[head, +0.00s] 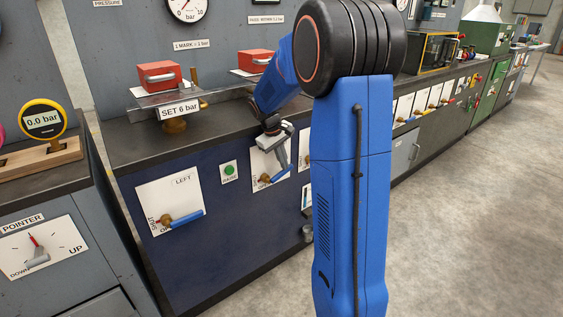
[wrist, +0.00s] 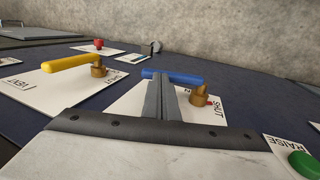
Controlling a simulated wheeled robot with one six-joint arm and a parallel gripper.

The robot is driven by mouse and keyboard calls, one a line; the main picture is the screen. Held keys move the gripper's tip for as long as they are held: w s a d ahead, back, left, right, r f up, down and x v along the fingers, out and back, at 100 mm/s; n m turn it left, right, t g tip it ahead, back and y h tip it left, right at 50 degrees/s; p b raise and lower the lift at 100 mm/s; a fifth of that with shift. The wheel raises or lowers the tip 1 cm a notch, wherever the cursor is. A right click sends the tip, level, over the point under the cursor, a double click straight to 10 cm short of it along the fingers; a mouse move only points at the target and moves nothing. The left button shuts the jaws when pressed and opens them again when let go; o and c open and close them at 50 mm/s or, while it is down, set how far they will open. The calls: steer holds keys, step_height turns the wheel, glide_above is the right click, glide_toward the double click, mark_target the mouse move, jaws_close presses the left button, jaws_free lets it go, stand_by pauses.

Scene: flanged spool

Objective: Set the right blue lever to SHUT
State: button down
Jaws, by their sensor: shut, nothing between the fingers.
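The right blue lever (head: 279,174) is on a white plate on the dark blue panel front. In the head view it points right from its brass hub (head: 265,179). In the wrist view the blue lever (wrist: 185,77) runs left from its hub (wrist: 201,95), with the SHUT label beside the hub. My gripper (head: 282,159) is shut and empty, just above the lever in the head view. In the wrist view its fingers (wrist: 160,80) overlap the lever's outer part; I cannot tell whether they touch it. The OPEN label is not readable here.
The left blue lever (head: 187,218) is on its own LEFT plate. A green RAISE button (head: 229,170) lies between the plates and shows in the wrist view (wrist: 305,165). A yellow lever (wrist: 70,62) on a VENT plate is on the other side. Red-topped blocks stand on the bench.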

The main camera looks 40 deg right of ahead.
steer(key=shift+s+d+f+y, duration=0.1)
steer(key=shift+d+f+y, duration=0.45)
steer(key=shift+y, duration=0.45)
steer(key=shift+d+f+y, duration=0.1)
steer(key=shift+y, duration=0.8)
steer(key=shift+a+r+h, duration=0.65)
steer(key=shift+r+h, duration=0.15)
steer(key=shift+r, duration=5.9)
steer(key=f, duration=0.4)
steer(key=d+f, duration=0.1)
steer(key=f, duration=0.8)
steer(key=shift+d+f, duration=0.15)
steer(key=shift+f, duration=0.05)
